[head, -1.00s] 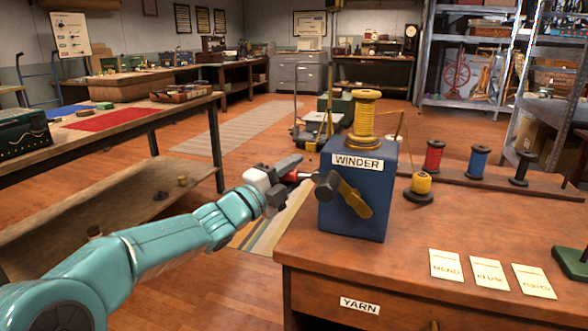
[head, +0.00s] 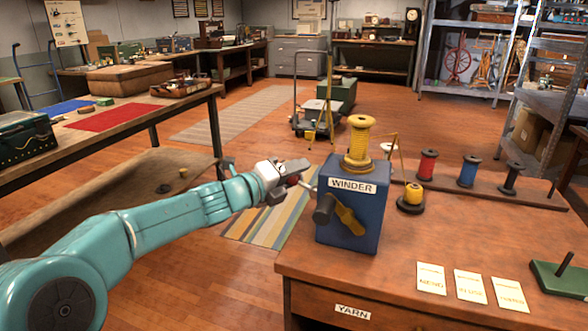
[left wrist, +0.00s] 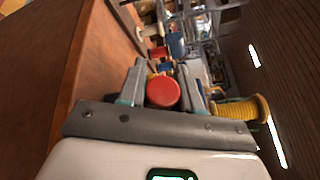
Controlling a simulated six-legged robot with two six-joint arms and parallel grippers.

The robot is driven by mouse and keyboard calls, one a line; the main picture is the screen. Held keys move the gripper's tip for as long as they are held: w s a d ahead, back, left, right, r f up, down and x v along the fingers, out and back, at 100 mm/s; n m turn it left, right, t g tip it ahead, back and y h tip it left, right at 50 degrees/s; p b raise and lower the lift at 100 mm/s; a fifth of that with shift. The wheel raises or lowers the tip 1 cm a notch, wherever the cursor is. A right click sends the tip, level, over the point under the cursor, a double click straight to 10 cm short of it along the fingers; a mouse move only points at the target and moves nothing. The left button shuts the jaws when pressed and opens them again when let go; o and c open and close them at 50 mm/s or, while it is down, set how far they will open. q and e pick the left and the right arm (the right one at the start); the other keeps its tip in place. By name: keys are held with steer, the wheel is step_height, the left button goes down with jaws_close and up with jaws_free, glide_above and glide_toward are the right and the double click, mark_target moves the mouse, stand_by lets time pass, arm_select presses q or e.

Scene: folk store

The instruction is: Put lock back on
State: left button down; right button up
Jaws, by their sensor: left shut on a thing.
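My left gripper (head: 294,178) is at the left side of the blue winder box (head: 345,215), near its upper left corner. It is shut on a small red-ended thing (head: 293,181). In the left wrist view the round red end (left wrist: 163,93) sits between the two fingers. A thin pale rod shows between the gripper and the box; I cannot tell whether it touches the box. A yellow spool (head: 359,143) stands on top of the winder and also shows in the left wrist view (left wrist: 237,109). A dark yellow crank (head: 348,218) is on the front. My right gripper is not in view.
The winder stands on a brown table (head: 400,262) with paper cards (head: 470,287) and a green base (head: 562,278) at right. A workbench (head: 100,130) is at left.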

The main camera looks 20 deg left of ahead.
arm_select(q)
steer(key=shift+r, duration=0.1)
stand_by(0.3)
steer(key=c, duration=0.8)
jaws_free()
steer(key=shift+c, duration=0.2)
steer(key=shift+s+a, duration=0.1)
steer(key=v, duration=1.6)
steer(key=shift+p, duration=0.4)
steer(key=shift+s, duration=0.15)
